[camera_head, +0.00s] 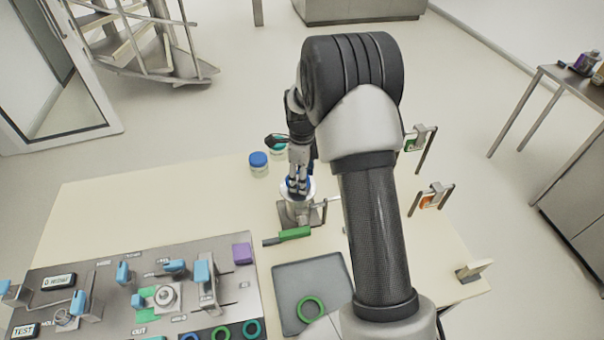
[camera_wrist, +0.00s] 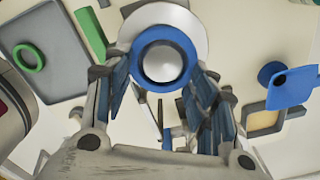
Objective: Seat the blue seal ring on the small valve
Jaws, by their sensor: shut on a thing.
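The blue seal ring (camera_wrist: 165,32) shows in the wrist view as a level ring between my fingers, with a round grey metal top inside it. My gripper (camera_wrist: 163,66) is shut on the ring from both sides. The small valve (camera_head: 297,210) is a silver body on a metal base, directly below my gripper (camera_head: 297,186) in the head view. Its pale round face (camera_wrist: 196,20) shows behind the ring in the wrist view. The ring lines up over or around the valve top; I cannot tell whether it rests fully down. My fingers hide part of it.
A green ring (camera_head: 310,309) lies on a grey tray (camera_head: 300,275). A green-handled tool (camera_head: 294,233) lies in front of the valve. A blue-lidded jar (camera_head: 258,160) stands behind left. A metal panel (camera_head: 110,290) with light-blue handles fills the front left. The table's back left is clear.

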